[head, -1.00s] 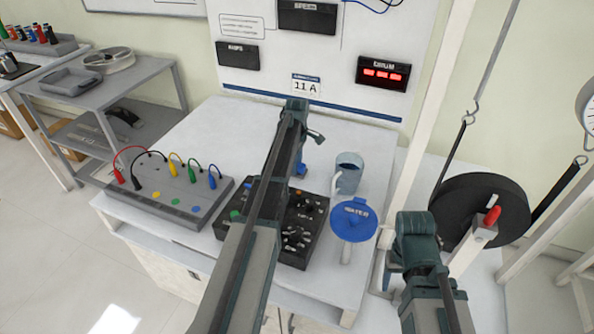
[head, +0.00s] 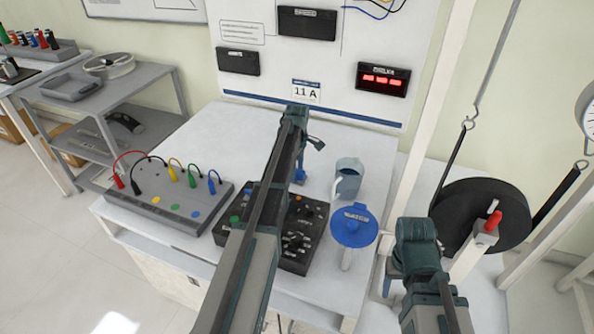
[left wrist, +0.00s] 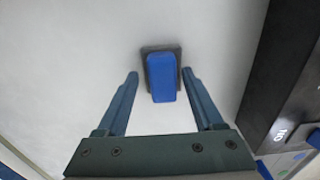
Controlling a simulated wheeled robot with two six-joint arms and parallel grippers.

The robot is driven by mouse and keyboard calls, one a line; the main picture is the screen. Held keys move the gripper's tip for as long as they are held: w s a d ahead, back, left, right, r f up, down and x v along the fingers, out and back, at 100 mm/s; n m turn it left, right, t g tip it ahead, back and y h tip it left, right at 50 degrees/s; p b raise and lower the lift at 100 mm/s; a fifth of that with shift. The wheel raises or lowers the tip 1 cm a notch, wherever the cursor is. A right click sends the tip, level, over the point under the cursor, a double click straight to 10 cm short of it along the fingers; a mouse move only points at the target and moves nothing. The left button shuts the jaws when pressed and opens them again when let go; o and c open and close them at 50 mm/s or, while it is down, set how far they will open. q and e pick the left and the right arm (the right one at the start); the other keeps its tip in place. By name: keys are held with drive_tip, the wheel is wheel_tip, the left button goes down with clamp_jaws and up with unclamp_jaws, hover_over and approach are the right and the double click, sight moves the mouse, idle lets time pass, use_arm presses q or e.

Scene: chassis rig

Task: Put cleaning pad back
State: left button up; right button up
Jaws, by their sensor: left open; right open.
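A blue pad with a dark backing, likely the cleaning pad, lies on the white bench in the left wrist view (left wrist: 161,77). A bit of blue also shows beside my left arm in the head view (head: 300,175). My left gripper (left wrist: 160,74) is open, with one finger on each side of the pad and a small gap at each side. In the head view my left arm hides most of that gripper. My right gripper (head: 393,283) is at the bench's right side, mostly hidden by its own wrist; no object shows in it.
A black control box (head: 300,235) lies under my left arm. A grey box with coloured leads (head: 170,205) is to its left. A grey-blue mug (head: 348,178) and a blue round-topped item (head: 353,226) stand to the right. A black wheel (head: 480,215) is beside my right arm.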

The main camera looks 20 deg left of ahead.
use_arm(q)
wheel_tip(320, 180, up, 12)
drive_tip(key=p, duration=1.1)
drive_tip(key=shift+p, duration=0.4)
use_arm(e)
wheel_tip(320, 180, up, 12)
